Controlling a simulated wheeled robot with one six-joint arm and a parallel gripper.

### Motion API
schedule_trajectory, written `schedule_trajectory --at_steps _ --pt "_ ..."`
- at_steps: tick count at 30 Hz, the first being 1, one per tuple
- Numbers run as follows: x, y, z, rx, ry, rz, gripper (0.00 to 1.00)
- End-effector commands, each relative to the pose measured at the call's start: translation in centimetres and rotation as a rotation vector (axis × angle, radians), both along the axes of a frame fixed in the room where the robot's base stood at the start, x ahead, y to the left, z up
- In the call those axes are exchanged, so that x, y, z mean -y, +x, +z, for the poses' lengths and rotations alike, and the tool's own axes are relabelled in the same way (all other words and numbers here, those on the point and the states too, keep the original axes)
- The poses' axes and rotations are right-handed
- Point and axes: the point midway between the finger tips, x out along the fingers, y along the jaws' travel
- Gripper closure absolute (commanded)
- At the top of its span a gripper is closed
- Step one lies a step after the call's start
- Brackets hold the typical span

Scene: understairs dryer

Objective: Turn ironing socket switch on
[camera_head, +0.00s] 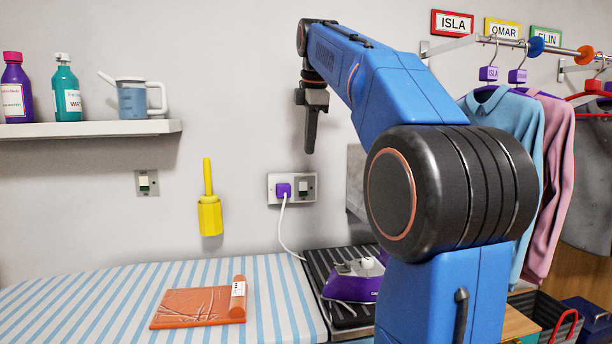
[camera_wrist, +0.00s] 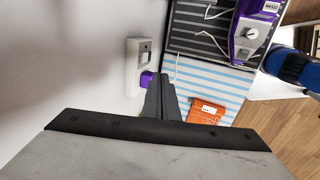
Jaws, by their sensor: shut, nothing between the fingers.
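The ironing socket (camera_head: 272,180) is a white and grey wall plate above the ironing surface. A purple plug (camera_head: 283,190) sits in its left part, with a white cord hanging down. Its switch (camera_head: 303,187) is on the right part; its on or off position is too small to tell. The plate (camera_wrist: 132,70), switch (camera_wrist: 145,51) and plug (camera_wrist: 146,80) also show in the wrist view. My gripper (camera_head: 309,149) is shut and empty, pointing down above the socket, apart from the switch in the head view. Its fingers (camera_wrist: 161,82) partly cover the view beside the plug.
A purple iron (camera_head: 355,281) rests on a black ridged mat (camera_head: 318,262). Another wall switch (camera_head: 147,183) and a yellow brush holder (camera_head: 210,217) are left of the socket. An orange folded item (camera_head: 190,307) lies on the striped board (camera_head: 90,290). Hanging shirts (camera_head: 508,125) are at right.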

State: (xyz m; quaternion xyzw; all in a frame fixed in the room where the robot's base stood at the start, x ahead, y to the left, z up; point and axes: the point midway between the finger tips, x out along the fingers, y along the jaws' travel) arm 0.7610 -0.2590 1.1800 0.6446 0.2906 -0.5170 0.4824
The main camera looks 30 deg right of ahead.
Motion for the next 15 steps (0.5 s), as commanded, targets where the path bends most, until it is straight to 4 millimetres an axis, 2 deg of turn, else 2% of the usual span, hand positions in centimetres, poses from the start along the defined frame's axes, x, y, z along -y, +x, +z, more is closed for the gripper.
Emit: schedule_trajectory --at_steps 3,6,15 --pt "-0.3 -0.6 -2.0 -0.001 0.000 0.000 1.00" --pt "-0.4 -0.9 -3.0 0.001 0.000 0.000 1.00" --pt "-0.4 -1.0 -3.6 0.002 -0.001 0.000 1.00"
